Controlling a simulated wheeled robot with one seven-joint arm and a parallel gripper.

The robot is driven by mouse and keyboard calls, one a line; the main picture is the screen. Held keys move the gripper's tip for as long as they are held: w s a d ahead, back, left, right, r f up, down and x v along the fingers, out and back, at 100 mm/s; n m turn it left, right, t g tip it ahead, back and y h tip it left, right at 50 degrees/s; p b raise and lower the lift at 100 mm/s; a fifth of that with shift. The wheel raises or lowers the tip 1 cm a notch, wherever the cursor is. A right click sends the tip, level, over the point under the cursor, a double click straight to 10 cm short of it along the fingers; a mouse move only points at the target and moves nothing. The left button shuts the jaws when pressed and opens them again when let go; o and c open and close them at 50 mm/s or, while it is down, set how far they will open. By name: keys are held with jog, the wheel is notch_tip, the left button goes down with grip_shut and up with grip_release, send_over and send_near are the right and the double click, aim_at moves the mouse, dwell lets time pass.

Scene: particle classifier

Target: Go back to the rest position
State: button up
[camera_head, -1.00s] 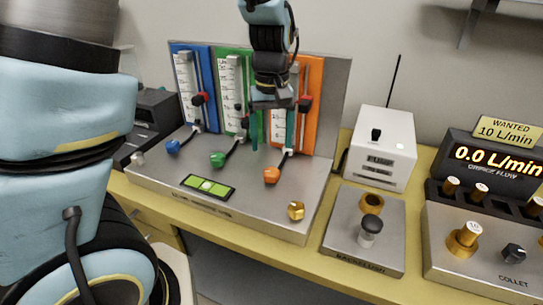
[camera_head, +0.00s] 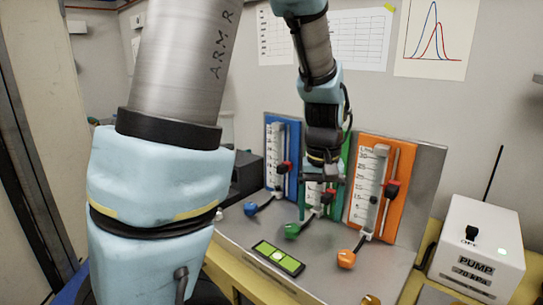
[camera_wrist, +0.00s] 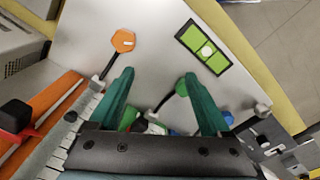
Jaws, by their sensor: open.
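My gripper (camera_head: 322,198) hangs in front of the green flowmeter panel (camera_head: 344,155) in the head view, partly hiding it. In the wrist view my gripper (camera_wrist: 153,100) shows two green fingers spread apart with nothing held between them. Below it lie the orange knob (camera_wrist: 123,41), the green level (camera_wrist: 203,48) and the grey metal base plate (camera_wrist: 160,20). A green knob (camera_wrist: 182,87) shows beside the right finger. My arm's large upper link covers much of the left of the head view.
The blue panel (camera_head: 292,150) and the orange panel (camera_head: 400,160) stand either side of the green one. A white pump box (camera_head: 478,262) with an antenna stands at the right. The wall with charts (camera_head: 345,40) is behind. Air above the base plate's front is free.

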jog(key=s+a+f+t, duration=0.1)
jog(key=a, duration=1.8)
jog(key=shift+s+n, duration=0.2)
jog(key=shift+n, duration=0.1)
jog(key=shift+d, duration=0.15)
